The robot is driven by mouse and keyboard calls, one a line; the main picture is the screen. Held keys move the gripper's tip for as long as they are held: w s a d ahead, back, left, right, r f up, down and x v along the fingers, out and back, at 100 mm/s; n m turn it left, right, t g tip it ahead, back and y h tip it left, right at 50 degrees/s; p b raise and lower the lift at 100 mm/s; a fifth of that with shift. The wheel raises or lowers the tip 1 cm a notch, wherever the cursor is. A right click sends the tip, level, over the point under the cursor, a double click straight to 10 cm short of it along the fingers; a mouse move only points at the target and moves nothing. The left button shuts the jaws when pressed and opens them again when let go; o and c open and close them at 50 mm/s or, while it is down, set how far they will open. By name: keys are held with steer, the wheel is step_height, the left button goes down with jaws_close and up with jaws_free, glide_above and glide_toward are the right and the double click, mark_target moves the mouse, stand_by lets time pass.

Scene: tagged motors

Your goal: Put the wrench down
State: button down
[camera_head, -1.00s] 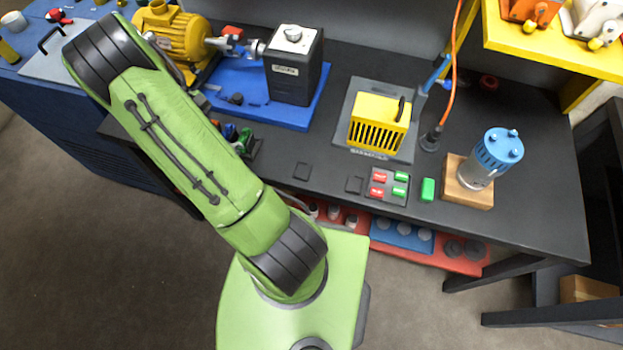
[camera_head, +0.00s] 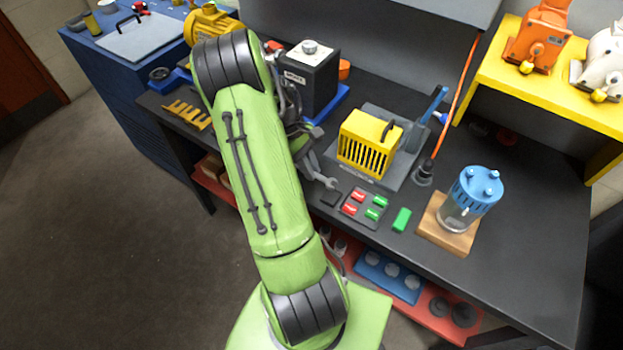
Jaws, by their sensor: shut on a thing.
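The grey metal wrench (camera_head: 321,178) shows just right of my green arm, its open-ended head pointing down and right near the front of the dark bench. The rest of it runs up toward my gripper (camera_head: 301,148), which is shut on it. My arm hides most of the gripper, and the fingers are hard to make out. I cannot tell whether the wrench touches the bench top (camera_head: 520,225).
A button panel (camera_head: 364,207) and a green block (camera_head: 401,220) lie right of the wrench. A yellow slotted box (camera_head: 367,143) stands behind them. A blue-capped cylinder (camera_head: 470,200) stands on a wooden block. A yellow rack (camera_head: 188,114) lies left of my arm.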

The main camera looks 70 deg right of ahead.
step_height(320, 180, down, 3)
steer(key=shift+s+a+f+b, duration=0.1)
steer(key=shift+s+b, duration=0.05)
steer(key=shift+b, duration=0.15)
steer(key=shift+f, duration=0.1)
steer(key=shift+f+b, duration=0.3)
steer(key=shift+f, duration=0.3)
steer(key=c, duration=1.1)
jaws_free()
steer(key=shift+c, duration=0.2)
